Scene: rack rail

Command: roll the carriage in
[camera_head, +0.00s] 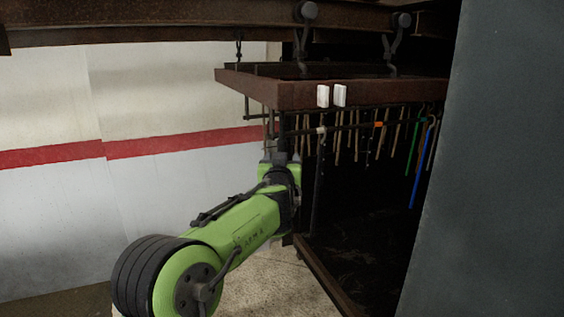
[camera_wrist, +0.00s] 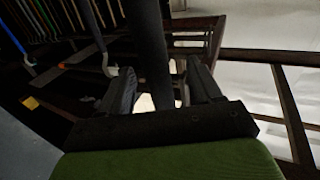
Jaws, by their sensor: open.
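The carriage (camera_head: 280,95), a rusty frame with two white tags on its front edge, hangs by hooks from rollers (camera_head: 402,20) on an overhead rail. Several thin rods hang below it, some green, blue or orange. My gripper (camera_head: 282,152) is under the carriage's left front corner, at the end of my green arm. In the wrist view, my gripper's two dark fingers (camera_wrist: 163,85) stand apart. A dark round bar (camera_wrist: 150,45) runs between them. The fingers are around the bar, and I cannot tell whether either one touches it.
The rusty overhead rail (camera_head: 180,22) crosses the top. A dark booth opening (camera_head: 365,225) lies behind and below the carriage, with a grey panel (camera_head: 490,190) at right. A white wall with a red stripe (camera_head: 50,156) is at left. Open floor (camera_head: 265,285) shows below.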

